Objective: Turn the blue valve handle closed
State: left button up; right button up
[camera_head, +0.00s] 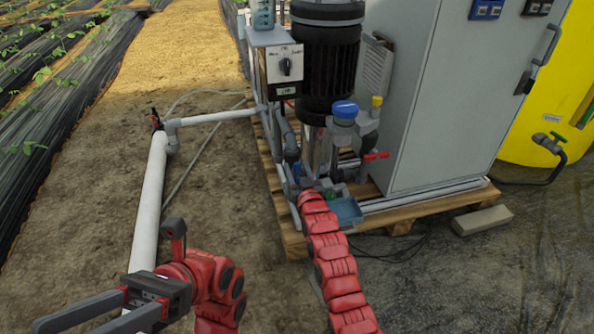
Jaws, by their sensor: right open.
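I cannot clearly pick out the blue valve handle. The low pipework (292,145) at the front of the skid is partly hidden by my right arm. My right arm reaches up from the bottom edge to this pipework. My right gripper (320,188) is at its far end, small and mostly hidden among the fittings, and open. I see nothing held in it, and cannot tell whether it touches anything. My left gripper (108,312) is at the lower left, its grey fingers apart and empty, over the ground and the white pipe (150,190).
A blue-capped housing (344,110), red handle (376,156) and blue tray (346,211) crowd the skid. A grey cabinet (445,110) stands right of them on the pallet (425,211). A yellow tank (555,90) is behind. Bare soil (220,200) lies left.

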grip_shut()
dwell(0.4)
